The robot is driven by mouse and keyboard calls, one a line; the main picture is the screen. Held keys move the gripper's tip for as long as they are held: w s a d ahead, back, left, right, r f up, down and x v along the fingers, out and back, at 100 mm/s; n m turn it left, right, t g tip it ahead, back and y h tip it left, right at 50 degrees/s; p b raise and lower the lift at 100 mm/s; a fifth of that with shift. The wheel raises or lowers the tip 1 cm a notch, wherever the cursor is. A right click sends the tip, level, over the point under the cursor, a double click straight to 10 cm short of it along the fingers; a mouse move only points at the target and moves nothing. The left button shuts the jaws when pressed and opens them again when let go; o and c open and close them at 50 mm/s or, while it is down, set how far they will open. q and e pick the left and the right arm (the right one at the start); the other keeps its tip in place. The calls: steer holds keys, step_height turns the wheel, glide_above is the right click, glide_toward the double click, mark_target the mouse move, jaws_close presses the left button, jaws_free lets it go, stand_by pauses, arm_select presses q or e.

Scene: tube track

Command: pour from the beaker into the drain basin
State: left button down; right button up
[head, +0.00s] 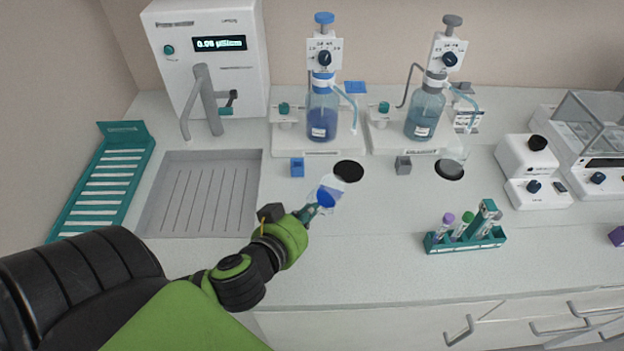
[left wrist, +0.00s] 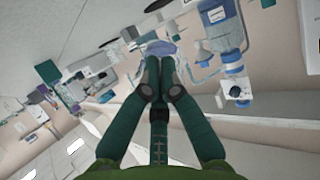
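A clear beaker (head: 329,194) with blue liquid is at my left gripper (head: 308,212), in front of the black round pad. The gripper's fingers close together on the beaker's near side. In the left wrist view the green fingers (left wrist: 160,68) meet at the beaker (left wrist: 161,48), which is mostly hidden behind their tips. I cannot tell the beaker's tilt or its height above the bench. The grey drain basin (head: 252,185), with a slotted floor, lies to the left of the gripper and looks empty. My right gripper is not in view.
A grey tap (head: 208,100) stands behind the basin. Blue (head: 323,115) and grey (head: 425,115) bottle dispensers stand at the back, with a second clear beaker (head: 455,152) by the grey one. A green tube rack (head: 465,237) is right. The bench front between basin and rack is clear.

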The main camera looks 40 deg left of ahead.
arm_select(q)
steer(key=shift+s+d+r+p, duration=0.15)
steer(key=shift+s+d+p, duration=0.35)
steer(key=shift+s+d, duration=0.35)
steer(key=shift+s+d+p, duration=0.2)
steer(key=shift+s+d, duration=0.25)
steer(key=shift+s, duration=0.25)
steer(key=shift+s+d+p, duration=0.2)
steer(key=shift+s+d, duration=0.2)
steer(key=shift+s, duration=0.3)
steer(key=shift+s+d, duration=0.9)
steer(key=shift+s, duration=0.25)
step_height(320, 180, up, 8)
steer(key=p, duration=0.8)
steer(key=shift+w+a+f, duration=0.1)
steer(key=shift+f, duration=0.1)
